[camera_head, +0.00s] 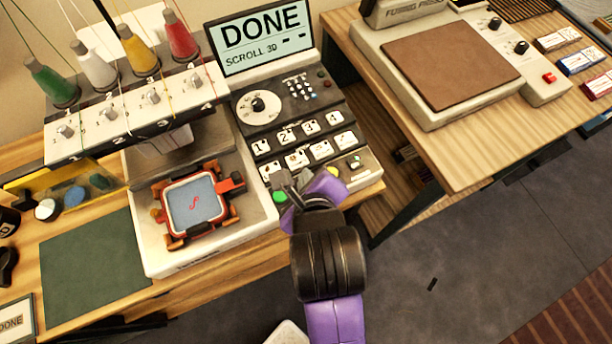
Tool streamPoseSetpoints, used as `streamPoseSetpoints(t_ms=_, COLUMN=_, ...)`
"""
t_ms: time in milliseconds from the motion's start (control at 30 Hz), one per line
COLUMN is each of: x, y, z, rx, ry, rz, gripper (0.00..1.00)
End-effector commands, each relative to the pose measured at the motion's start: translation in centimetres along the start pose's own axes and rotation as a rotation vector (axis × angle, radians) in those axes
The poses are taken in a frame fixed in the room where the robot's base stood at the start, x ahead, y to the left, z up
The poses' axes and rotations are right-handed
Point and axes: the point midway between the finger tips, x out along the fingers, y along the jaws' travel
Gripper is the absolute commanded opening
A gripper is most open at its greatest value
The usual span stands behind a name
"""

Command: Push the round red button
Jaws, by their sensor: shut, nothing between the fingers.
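My gripper (291,182) is shut and empty, low over the front of the embroidery machine's control panel (258,150). A round green button (279,197) shows just left of and below its fingertips, and a yellow button (333,171) shows to its right. No large round red button shows on this panel; the gripper and purple wrist hide part of its front. A small dark red dot (326,84) sits near the panel's upper right. A red button (549,77), whose exact shape is too small to tell, is on the fusing press at the right. The screen (262,40) reads DONE.
A red hoop frame (168,216) with blue cloth lies on the machine's white bed, left of my gripper. Several thread cones (135,50) stand above it. The fusing press (386,62) stands on a separate wooden table (438,150), with a floor gap between the tables.

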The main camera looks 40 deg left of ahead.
Motion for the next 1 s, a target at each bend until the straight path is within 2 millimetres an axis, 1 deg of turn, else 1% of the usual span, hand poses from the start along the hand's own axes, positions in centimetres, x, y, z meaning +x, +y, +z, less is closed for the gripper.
streamPoseSetpoints(t_ms=367, x=0.0, y=0.0, z=0.0, rx=0.0, ry=0.0, rz=0.0, gripper=0.0)
streamPoseSetpoints(t_ms=700, x=0.61, y=0.42, z=-0.5, rx=0.001, ry=0.001, rz=0.0, gripper=0.0)
streamPoseSetpoints(t_ms=1000, x=0.58, y=0.43, z=-0.44, rx=0.0, ry=0.0, rz=0.0, gripper=0.0)
